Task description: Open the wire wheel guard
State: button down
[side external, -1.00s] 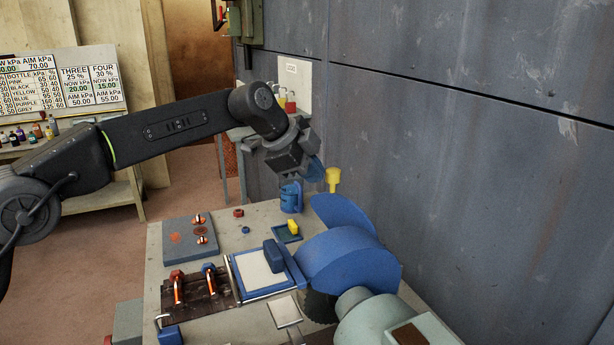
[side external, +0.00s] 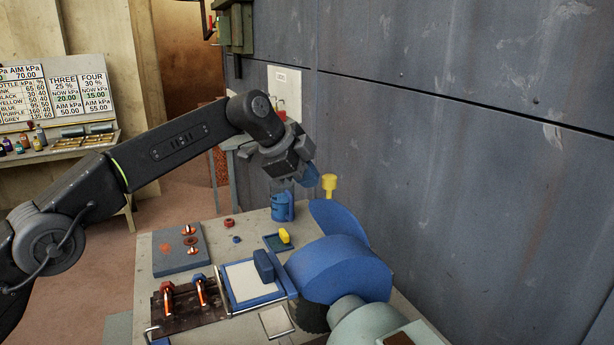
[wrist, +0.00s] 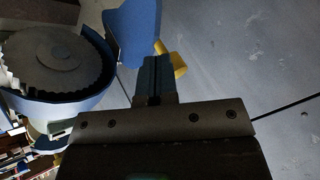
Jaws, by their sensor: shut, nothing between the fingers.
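The wire wheel guard is a blue rounded housing (side external: 340,270) with a blue flap (side external: 337,222) standing out behind it. The dark toothed wheel (side external: 312,318) shows below the housing. In the wrist view the wheel (wrist: 58,62) sits inside the blue guard rim (wrist: 98,55) at left, and the blue flap (wrist: 131,32) is at top centre. My gripper (side external: 308,176) is shut and empty, above and behind the guard. Its blue fingers (wrist: 155,78) point toward the flap in the wrist view. Whether they touch it, I cannot tell.
The grey-green machine body (side external: 362,322) is in front of the guard. A blue-framed tray (side external: 228,290) and pipe rack (side external: 187,305) lie left. The grey wall (side external: 470,190) closes the right side.

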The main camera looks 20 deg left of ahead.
jog(key=shift+s+a, duration=0.1)
jog(key=s+a+r, duration=0.3)
jog(key=a+r, duration=0.5)
jog(key=a, duration=0.1)
jog(key=s+a+r+n+y, duration=0.1)
jog(key=s+a+n, duration=0.15)
jog(key=s, duration=0.25)
jog(key=s+a+r+n, duration=0.2)
jog(key=s+n, duration=0.1)
jog(key=s, duration=0.1)
jog(key=s+a+f+n+y, duration=0.1)
jog(key=s+a+f+n, duration=0.2)
jog(key=s, duration=0.6)
jog(key=s+a+f+n+y, duration=0.1)
jog(key=s+a+f+n, duration=0.2)
jog(key=s+f+n, duration=0.2)
jog(key=s+a+f+n+y, duration=0.2)
jog(key=s+f, duration=0.6)
jog(key=s, duration=0.7)
jog(key=shift+s+a+f+n, duration=0.25)
jog(key=shift+a+f+n, duration=0.1)
jog(key=shift+a+n, duration=0.5)
